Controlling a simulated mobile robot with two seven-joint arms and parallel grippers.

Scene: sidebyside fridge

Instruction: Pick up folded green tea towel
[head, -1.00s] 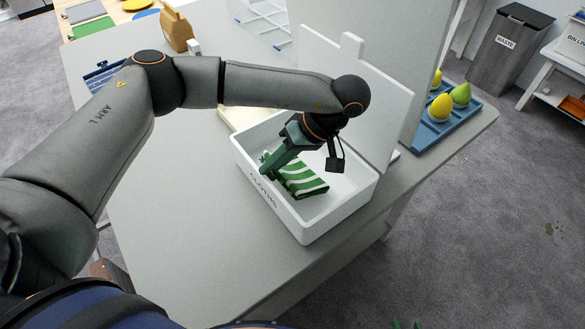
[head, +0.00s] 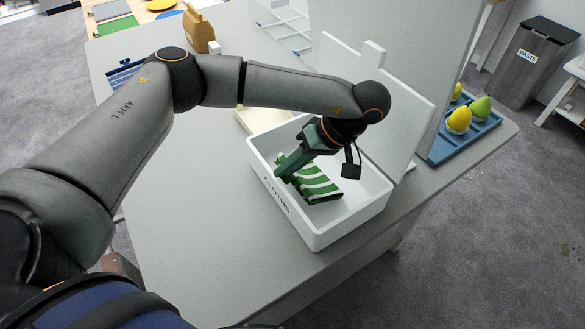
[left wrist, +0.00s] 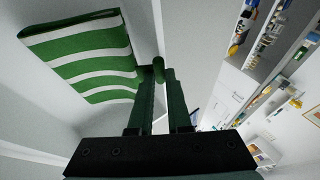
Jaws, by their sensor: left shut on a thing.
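The folded tea towel (head: 322,186), green with white stripes, is inside the white box (head: 318,237) with lettering on its front wall. In the left wrist view the towel (left wrist: 90,62) spreads to the left of the fingers, and a small green part of it sits between the fingertips. My left gripper (head: 284,171) reaches down into the box at the towel's left end and is shut on the towel; its fingers also show in the wrist view (left wrist: 158,80). I cannot tell whether the towel touches the box floor. My right gripper is not in view.
A white upright panel (head: 385,105) stands behind the box. A blue tray (head: 452,148) with yellow and green fruit is to the right. A tan container (head: 198,32) and a blue item (head: 125,74) are at the back left. The grey counter (head: 190,230) is clear in front.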

